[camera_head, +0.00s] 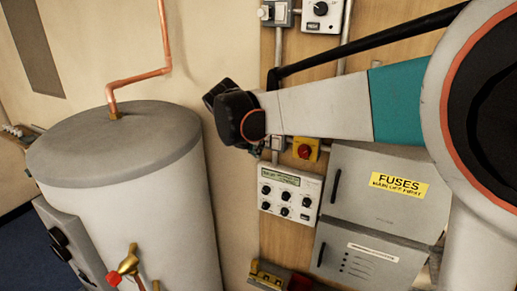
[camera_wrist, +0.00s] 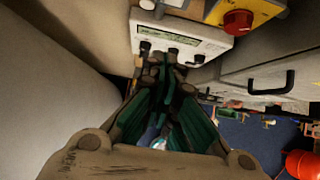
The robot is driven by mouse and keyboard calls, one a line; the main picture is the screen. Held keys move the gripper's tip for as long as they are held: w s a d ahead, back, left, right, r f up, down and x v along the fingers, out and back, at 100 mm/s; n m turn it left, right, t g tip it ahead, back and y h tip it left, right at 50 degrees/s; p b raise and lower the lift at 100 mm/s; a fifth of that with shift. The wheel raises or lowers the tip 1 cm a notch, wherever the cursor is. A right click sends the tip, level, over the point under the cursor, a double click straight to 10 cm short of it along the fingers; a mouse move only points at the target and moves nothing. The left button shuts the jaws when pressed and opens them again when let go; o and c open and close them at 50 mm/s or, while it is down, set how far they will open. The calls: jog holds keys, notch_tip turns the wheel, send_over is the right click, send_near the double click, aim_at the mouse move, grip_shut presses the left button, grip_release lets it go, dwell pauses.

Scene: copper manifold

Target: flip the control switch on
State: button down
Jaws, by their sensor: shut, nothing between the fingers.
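My gripper (camera_wrist: 165,75) is shut and empty in the wrist view, with its fingertips in front of the lower part of a white control panel. In the head view, my wrist hides most of the gripper. The white control panel (camera_head: 291,194) has a green display and several black knobs; it also shows in the wrist view (camera_wrist: 200,38). Just above it, a small grey switch box (camera_head: 278,143) is partly hidden by my wrist. Another grey switch box (camera_head: 277,13) is at the top of the board. I cannot tell which is the control switch or its state.
A yellow plate with a red rotary knob (camera_head: 305,150) is above the panel. Grey fuse boxes (camera_head: 372,212) with black handles are on the right. A large grey tank (camera_head: 130,200) with a copper pipe (camera_head: 138,79) stands on the left.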

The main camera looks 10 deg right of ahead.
jog(key=shift+s+a+r, duration=0.55)
jog(key=shift+s+r, duration=0.05)
jog(key=shift+s, duration=0.05)
jog(key=s+d+f+m+y+b, duration=0.1)
jog(key=s+d+f+m+b, duration=0.1)
jog(key=s+f+m+b, duration=0.7)
jog(key=s+d+f+m+y+b, duration=0.2)
jog(key=s+f+m+b, duration=0.8)
jog(key=f, duration=0.8)
jog(key=s+d+f+m+t+y+b, duration=0.1)
jog(key=s+d+f+m+b, duration=0.2)
jog(key=s+f+m+b, duration=0.6)
jog(key=s+f+b, duration=0.3)
jog(key=f+b, duration=0.2)
jog(key=shift+s+f+y+b, duration=0.2)
jog(key=shift+y+b, duration=0.1)
jog(key=shift+b, duration=0.1)
